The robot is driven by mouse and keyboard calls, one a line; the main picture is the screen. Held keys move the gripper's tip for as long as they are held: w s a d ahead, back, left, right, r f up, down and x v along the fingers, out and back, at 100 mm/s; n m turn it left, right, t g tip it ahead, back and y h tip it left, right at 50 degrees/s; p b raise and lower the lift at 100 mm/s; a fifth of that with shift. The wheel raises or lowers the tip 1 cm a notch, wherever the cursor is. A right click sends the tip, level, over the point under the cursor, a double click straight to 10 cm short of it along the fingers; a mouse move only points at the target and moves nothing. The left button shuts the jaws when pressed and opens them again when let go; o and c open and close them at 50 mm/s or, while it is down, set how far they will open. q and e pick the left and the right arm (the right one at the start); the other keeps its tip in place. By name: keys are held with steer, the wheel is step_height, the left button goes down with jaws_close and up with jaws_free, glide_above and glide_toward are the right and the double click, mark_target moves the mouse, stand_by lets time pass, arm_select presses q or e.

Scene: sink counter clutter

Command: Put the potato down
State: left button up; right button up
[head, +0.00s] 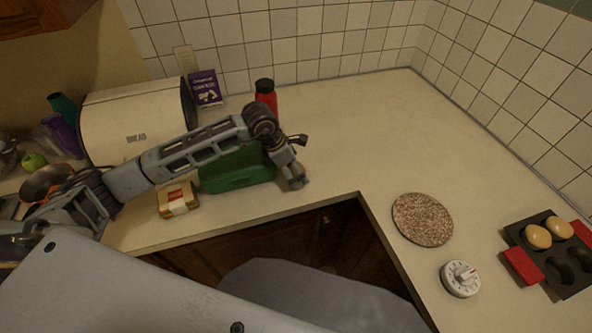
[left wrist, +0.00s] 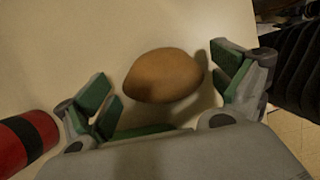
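In the left wrist view the potato (left wrist: 163,75) is a brown oval over the pale counter, with a shadow around its right and lower edge. It seems to rest on the counter. My left gripper (left wrist: 160,84) has its green-padded fingers spread on either side of it, with narrow gaps showing. In the head view my left gripper (head: 298,162) is over the counter near its front edge, and I cannot make out the potato there. My right gripper is not in view.
A red bottle (head: 266,94) with a black cap stands behind my left arm; a green object (head: 238,172) is beside the gripper. A round speckled mat (head: 422,219), a white timer (head: 460,279) and a black pan (head: 569,272) lie right. The back-middle counter (head: 350,125) is clear.

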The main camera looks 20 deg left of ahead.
arm_select(q)
steer(key=c, duration=1)
steer(key=shift+o, duration=0.2)
step_height(320, 180, up, 8)
steer(key=shift+r+b, duration=0.1)
steer(key=shift+b, duration=0.55)
steer(key=shift+r, duration=0.95)
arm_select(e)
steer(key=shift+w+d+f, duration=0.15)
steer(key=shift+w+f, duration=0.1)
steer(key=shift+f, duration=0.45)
